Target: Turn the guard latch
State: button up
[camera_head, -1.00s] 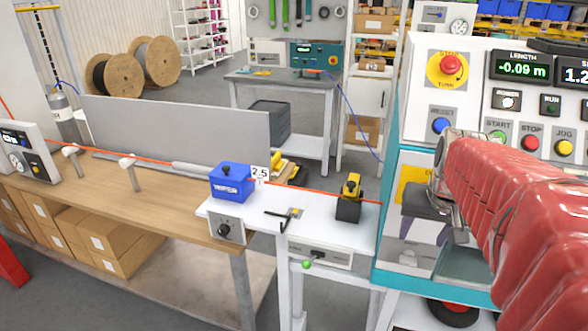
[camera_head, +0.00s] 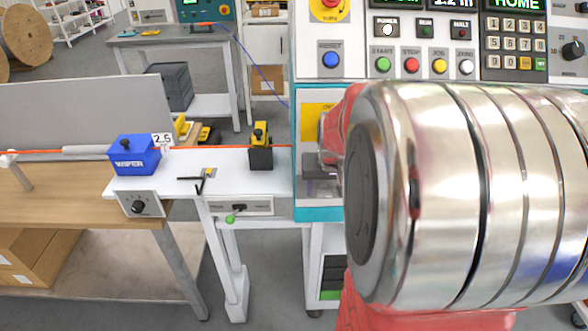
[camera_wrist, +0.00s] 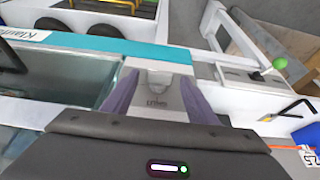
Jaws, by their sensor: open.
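My gripper (camera_wrist: 158,95) shows in the wrist view as a dark body with two purple fingers, spread apart. Between the fingers is a pale grey block (camera_wrist: 155,68) against the teal machine frame (camera_wrist: 95,46). It has small lettering and may be the guard latch; I cannot tell its turn or whether the fingers touch it. In the head view, my gripper (camera_head: 320,172) is partly seen in front of the machine's lower opening, beside a yellow label (camera_head: 316,122). My silver and red arm hides most of that area.
The control panel (camera_head: 425,62) is above my arm. Left of the machine, a white stand (camera_head: 235,180) holds a blue wiper box (camera_head: 134,155), a black hex key (camera_head: 198,181) and a yellow-black device (camera_head: 260,148). A green knob (camera_head: 230,219) juts from its front.

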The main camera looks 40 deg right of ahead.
jog(key=shift+f, duration=0.2)
jog(key=c, duration=1.1)
